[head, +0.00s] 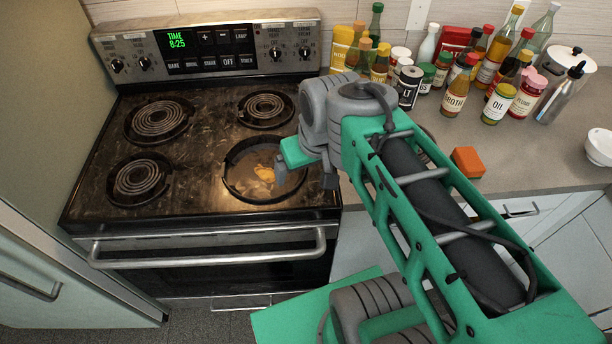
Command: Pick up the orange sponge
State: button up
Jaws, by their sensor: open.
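The orange sponge (468,161) is a small orange block lying on the grey counter (560,150), to the right of the stove. It shows just right of my green arm in the head view. My gripper (279,178) is over the front right of the stove, above a dark pan, well to the left of the sponge. The gripper is open and nothing shows between its fingers. My arm and wrist hide part of it, and they also cover part of the counter left of the sponge.
The coil stove (90,180) has a dark pan (238,184) with yellowish food on its front right burner. Several bottles and jars (453,98) crowd the back of the counter. A white bowl (599,147) sits at the right edge. The counter right of the sponge is clear.

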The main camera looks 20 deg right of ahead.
aim_at(465, 159)
jog(key=z, duration=2.3)
